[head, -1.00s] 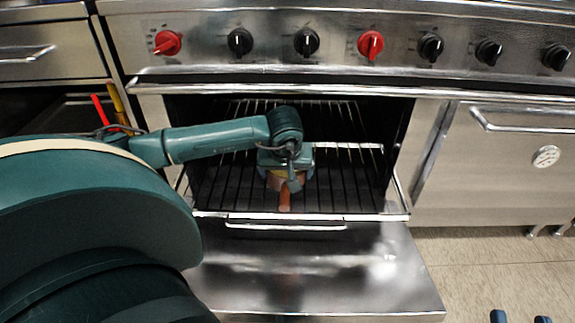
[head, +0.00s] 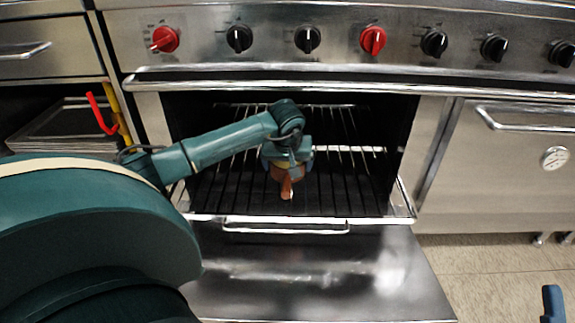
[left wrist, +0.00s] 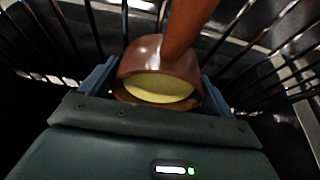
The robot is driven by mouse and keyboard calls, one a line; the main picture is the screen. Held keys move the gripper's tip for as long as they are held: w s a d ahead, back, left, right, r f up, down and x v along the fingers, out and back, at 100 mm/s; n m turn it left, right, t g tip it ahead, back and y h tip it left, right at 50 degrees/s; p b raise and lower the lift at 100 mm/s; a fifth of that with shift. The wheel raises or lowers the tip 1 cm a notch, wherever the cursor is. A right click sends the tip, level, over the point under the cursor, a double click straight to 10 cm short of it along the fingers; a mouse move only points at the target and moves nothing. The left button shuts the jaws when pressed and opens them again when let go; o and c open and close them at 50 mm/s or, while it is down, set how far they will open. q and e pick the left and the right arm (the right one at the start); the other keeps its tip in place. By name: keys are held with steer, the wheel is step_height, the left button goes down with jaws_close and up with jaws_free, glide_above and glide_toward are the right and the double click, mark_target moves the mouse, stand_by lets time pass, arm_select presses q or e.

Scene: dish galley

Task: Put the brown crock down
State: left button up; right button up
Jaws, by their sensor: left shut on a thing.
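The brown crock (left wrist: 158,60) shows large in the left wrist view, with a pale yellow band or inside and a reddish-brown handle pointing up the picture. In the head view the crock (head: 287,183) is a small brown shape inside the open oven, mostly hidden by my left gripper. My left gripper (head: 288,165) is shut on the crock, with a blue finger on each side of it in the left wrist view. The dark bars of the oven rack (head: 340,190) lie below or behind it; I cannot tell whether the crock touches them. In the head view, a blue fingertip (head: 552,303) shows at the lower right edge, likely of my right gripper.
The oven door (head: 320,275) is folded down in front. Side walls and a front rail (head: 285,229) bound the opening. The rack has bare room right of the crock. Control knobs (head: 373,41) line the panel above. Trays (head: 75,125) sit at left.

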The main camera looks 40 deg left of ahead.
mark_target(287, 174)
arm_select(q)
steer(key=o, duration=1.1)
steer(key=shift+f, duration=0.1)
arm_select(e)
steer(key=shift+r, duration=0.1)
arm_select(q)
steer(key=shift+r, duration=0.4)
steer(key=p+v, duration=0.4)
steer(key=v, duration=0.6)
steer(key=shift+s+d+r, duration=0.15)
steer(key=shift+r, duration=0.1)
steer(key=shift+s+d+r+p, duration=0.15)
steer(key=shift+r+p, duration=0.15)
steer(key=shift+r, duration=0.1)
arm_select(e)
steer(key=f+m+g+h, duration=0.1)
steer(key=f, duration=0.1)
steer(key=s+f+m+g+h, duration=0.1)
steer(key=f+m+h, duration=0.1)
steer(key=shift+s+a+f, duration=0.1)
steer(key=shift+a+f, duration=0.05)
steer(key=shift+f, duration=0.1)
